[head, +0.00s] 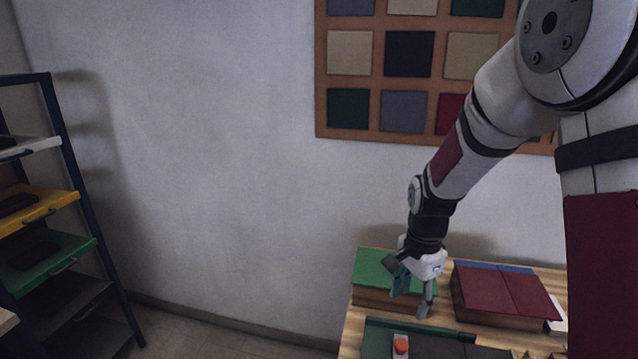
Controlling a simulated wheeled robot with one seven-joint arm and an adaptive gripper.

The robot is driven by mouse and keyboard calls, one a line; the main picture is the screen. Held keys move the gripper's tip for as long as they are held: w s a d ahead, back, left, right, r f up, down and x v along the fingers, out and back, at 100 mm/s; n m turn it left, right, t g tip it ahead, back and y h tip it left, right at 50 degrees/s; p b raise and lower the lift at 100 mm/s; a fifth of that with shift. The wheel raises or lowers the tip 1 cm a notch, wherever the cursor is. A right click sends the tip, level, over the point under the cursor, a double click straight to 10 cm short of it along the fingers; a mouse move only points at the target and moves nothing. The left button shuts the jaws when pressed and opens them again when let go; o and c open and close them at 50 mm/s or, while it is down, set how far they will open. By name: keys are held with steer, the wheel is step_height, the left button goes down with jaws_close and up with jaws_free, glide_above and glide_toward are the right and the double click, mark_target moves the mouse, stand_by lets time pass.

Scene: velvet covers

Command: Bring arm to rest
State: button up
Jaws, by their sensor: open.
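My arm reaches down from the upper right of the head view. My gripper (411,303) hangs with its fingers pointing down, apart from each other, and I see nothing between them. It is over the wooden table, in front of a green-topped box (373,268) and left of a dark red-topped box (505,289). I cannot tell how far its fingertips are above the table.
A dark green tray (378,336) with a small orange-topped item (401,345) lies at the table's (352,322) near side. A shelf rack (72,165) with coloured trays stands at far left. A swatch board (365,81) hangs on the wall. Floor between rack and table looks clear.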

steer(key=s+a+r+n+t, duration=0.1)
steer(key=s+r+n, duration=0.2)
steer(key=s+r, duration=0.35)
steer(key=s+a+r+n+t, duration=0.2)
steer(key=s+r+n, duration=0.15)
steer(key=r, duration=0.55)
steer(key=s+r+n+t, duration=0.1)
steer(key=s+r+n, duration=0.1)
steer(key=s, duration=0.4)
steer(key=s+r+n+t, duration=0.1)
steer(key=s+r+n, duration=0.2)
steer(key=s+n, duration=0.2)
steer(key=shift+s+a+r, duration=0.35)
steer(key=shift+s+a, duration=0.1)
steer(key=shift+s, duration=0.2)
